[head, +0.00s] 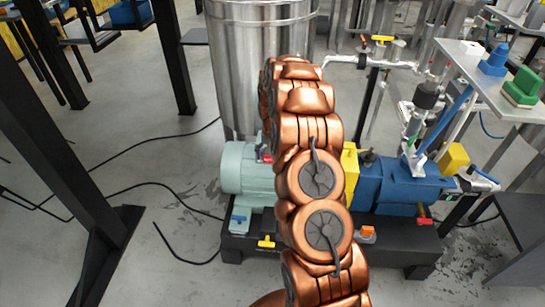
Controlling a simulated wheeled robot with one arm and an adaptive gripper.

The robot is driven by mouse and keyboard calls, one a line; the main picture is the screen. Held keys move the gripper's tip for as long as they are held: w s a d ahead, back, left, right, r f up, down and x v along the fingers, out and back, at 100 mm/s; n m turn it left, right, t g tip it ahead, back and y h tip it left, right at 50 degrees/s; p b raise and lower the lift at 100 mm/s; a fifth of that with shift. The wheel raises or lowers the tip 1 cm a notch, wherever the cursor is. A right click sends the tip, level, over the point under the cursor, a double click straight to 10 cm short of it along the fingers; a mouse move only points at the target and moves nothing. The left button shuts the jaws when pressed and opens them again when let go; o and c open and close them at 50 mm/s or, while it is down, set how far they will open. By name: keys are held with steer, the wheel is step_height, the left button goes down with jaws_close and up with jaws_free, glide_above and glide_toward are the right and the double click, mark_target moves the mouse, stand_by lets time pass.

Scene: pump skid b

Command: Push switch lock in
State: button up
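I cannot tell for sure which part is the switch lock. Candidates on the pump skid are a small red part (263,156) by the motor, mostly behind my arm, and a small orange block (368,233) on the black base. A blue part (240,219) and a yellow handle (266,242) sit at the base's left front. A red handle (425,221) is at its right end. My copper arm rises across the middle of the head view and hides part of the skid. My gripper does not show.
The green motor (242,170) and blue pump (402,187) stand on the black base (232,251). A steel tank (232,72) stands behind. Pipework (395,63) and a table (462,54) are at right. Black posts (52,150) and floor cables are at left.

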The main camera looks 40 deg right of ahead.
steer(key=shift+o, duration=0.3)
step_height(320, 180, up, 12)
stand_by(0.7)
stand_by(0.3)
